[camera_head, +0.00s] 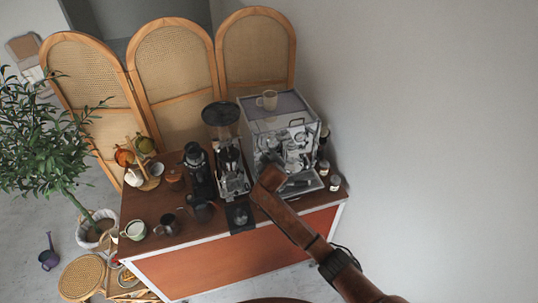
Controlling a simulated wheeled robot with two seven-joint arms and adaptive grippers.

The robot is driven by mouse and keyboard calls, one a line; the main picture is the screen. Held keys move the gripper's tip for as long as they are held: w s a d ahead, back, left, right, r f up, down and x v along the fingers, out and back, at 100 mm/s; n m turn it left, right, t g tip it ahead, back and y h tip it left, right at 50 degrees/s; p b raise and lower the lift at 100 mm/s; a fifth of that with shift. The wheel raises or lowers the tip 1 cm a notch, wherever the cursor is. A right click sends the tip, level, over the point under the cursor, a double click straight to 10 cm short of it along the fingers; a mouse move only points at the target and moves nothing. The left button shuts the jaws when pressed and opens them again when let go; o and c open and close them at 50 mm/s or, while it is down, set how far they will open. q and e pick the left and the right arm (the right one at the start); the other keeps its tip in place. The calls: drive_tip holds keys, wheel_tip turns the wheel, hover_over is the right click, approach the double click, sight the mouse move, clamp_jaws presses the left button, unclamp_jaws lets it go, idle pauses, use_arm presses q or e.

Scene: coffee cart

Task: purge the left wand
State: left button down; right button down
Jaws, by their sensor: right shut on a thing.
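The espresso machine (310,120) is a pale metal box on the right half of the cart, with a light mug (267,100) on its top. My right arm comes in from the bottom right. My right gripper (269,174) is at the machine's left front. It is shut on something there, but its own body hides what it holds. The left wand is behind or beside the gripper and I cannot make it out. My left gripper is not in view.
The cart top (143,204) is dark wood. A grinder (232,170) stands left of the machine. A white cup (135,230), dark pitchers and a mug tree (148,178) stand further left. Small jars (335,183) stand at the right edge. Rattan screens (172,75) are behind.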

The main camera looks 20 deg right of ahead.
drive_tip(key=shift+w+r+g, duration=0.1)
drive_tip(key=shift+r+g, duration=0.05)
drive_tip(key=shift+g, duration=0.15)
idle(0.4)
drive_tip(key=c, duration=1.7)
unclamp_jaws()
drive_tip(key=shift+c, duration=0.2)
drive_tip(key=v, duration=1.2)
